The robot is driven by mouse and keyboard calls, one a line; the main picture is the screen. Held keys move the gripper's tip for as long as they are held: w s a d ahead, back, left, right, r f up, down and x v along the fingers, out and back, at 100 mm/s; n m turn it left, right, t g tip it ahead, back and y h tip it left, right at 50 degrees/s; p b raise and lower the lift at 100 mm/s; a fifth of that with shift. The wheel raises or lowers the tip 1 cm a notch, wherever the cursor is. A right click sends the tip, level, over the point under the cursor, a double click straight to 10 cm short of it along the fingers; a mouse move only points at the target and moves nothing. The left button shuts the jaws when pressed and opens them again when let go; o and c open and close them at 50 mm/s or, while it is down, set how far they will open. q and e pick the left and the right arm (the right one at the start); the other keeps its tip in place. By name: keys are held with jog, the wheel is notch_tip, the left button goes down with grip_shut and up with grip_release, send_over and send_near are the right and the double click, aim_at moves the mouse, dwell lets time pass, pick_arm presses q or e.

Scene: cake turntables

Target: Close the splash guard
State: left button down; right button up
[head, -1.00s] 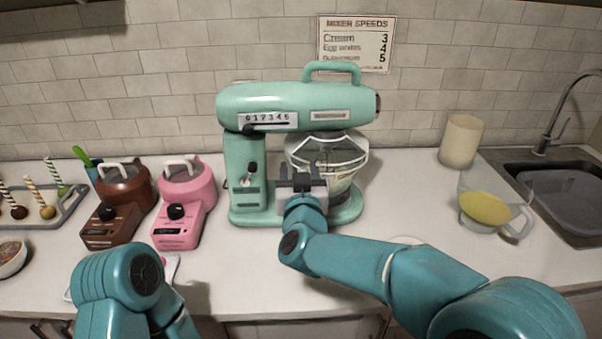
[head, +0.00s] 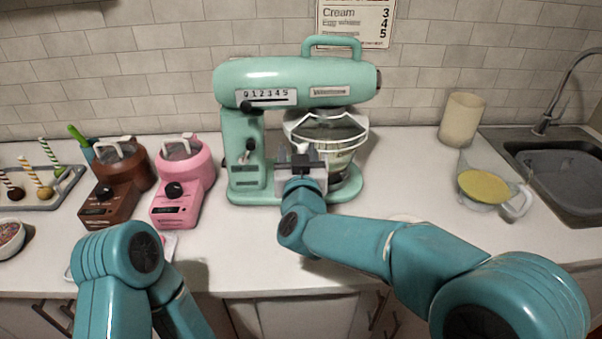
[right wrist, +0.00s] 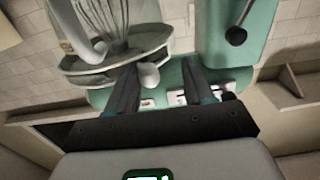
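The mint-green stand mixer (head: 295,83) stands at the back of the counter. Its clear splash guard (head: 335,130) with pale edges sits under the mixer head, above the bowl (head: 343,165). My right gripper (head: 302,152) is in front of the guard's left side, partly hiding it and the bowl. In the right wrist view its two dark fingers (right wrist: 160,82) are apart. A small white knob (right wrist: 149,75) shows between them, close to the left finger; I cannot tell whether they touch. The whisk (right wrist: 113,25) shows beyond. My left gripper is out of view.
Brown (head: 120,185) and pink (head: 183,185) small machines stand left of the mixer. A tray of cake pops (head: 45,198) is at far left. A jug with yellow contents (head: 485,188), a beige canister (head: 461,120) and a sink (head: 570,165) are at right.

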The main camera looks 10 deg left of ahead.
jog(key=b+v, duration=0.2)
jog(key=v, duration=1.3)
jog(key=shift+s+r+b, duration=0.25)
jog(key=shift+s+b, duration=0.05)
jog(key=shift+s+d, duration=0.1)
